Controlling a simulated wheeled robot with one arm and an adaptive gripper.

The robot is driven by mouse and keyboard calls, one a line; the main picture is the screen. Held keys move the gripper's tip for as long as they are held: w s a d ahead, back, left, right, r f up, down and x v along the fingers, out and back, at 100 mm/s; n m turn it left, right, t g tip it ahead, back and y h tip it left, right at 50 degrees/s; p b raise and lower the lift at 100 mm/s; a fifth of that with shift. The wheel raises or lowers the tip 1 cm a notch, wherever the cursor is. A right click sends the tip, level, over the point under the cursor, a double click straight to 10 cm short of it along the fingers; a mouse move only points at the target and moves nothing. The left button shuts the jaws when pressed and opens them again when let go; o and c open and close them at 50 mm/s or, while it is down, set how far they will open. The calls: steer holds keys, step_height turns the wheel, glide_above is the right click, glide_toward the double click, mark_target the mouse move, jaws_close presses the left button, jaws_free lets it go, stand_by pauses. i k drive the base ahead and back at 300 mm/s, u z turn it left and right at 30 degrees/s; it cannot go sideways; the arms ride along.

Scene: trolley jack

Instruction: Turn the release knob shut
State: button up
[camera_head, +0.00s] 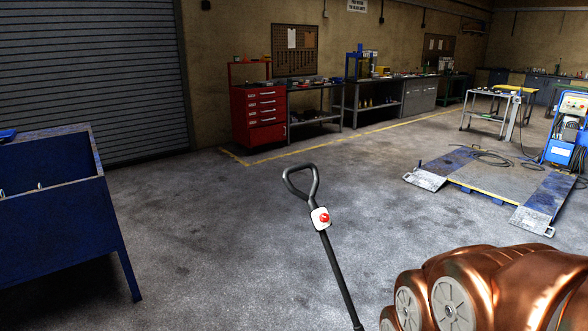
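The release knob (323,217) is a small red round knob on a white plate. The plate sits on the jack's dark handle (338,267), just below its looped grip (300,182). The handle leans, with its top toward the left and its lower end running out at the bottom edge. The jack's body is out of view. From this view I cannot tell how far the knob is turned. My copper-coloured arm fills the lower right corner, to the right of the handle. My gripper is not in view.
A blue metal bench (56,247) stands at the left. A blue lift platform (490,187) lies on the floor at the right. A red tool cabinet (258,117) and workbenches line the back wall. The concrete floor (210,225) around the handle is clear.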

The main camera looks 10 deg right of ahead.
mark_target(325, 217)
steer(key=k, duration=0.5)
steer(key=z, duration=0.15)
steer(key=i, duration=1.4)
steer(key=u, duration=0.7)
